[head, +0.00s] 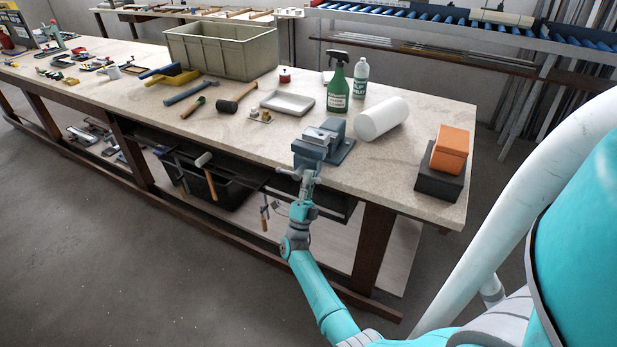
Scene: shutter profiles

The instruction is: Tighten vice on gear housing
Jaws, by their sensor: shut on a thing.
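The blue-grey vice (340,151) is mounted at the front edge of the workbench (400,184). A light grey piece (318,135) shows at its jaws; I cannot tell whether this is the gear housing or part of the vice, or how tightly the jaws hold. My gripper (306,182) is at the front of the vice, below the bench top, shut on the vice handle (290,173). The fingertips and much of the handle are small and partly hidden by my wrist.
A white roll (382,119) lies right of the vice, with a green spray bottle (338,88) and a white bottle (361,78) behind. An orange box (450,149) sits on a dark block at right. A mallet (237,98) and shallow tray (287,102) lie left. Tools hang below the bench.

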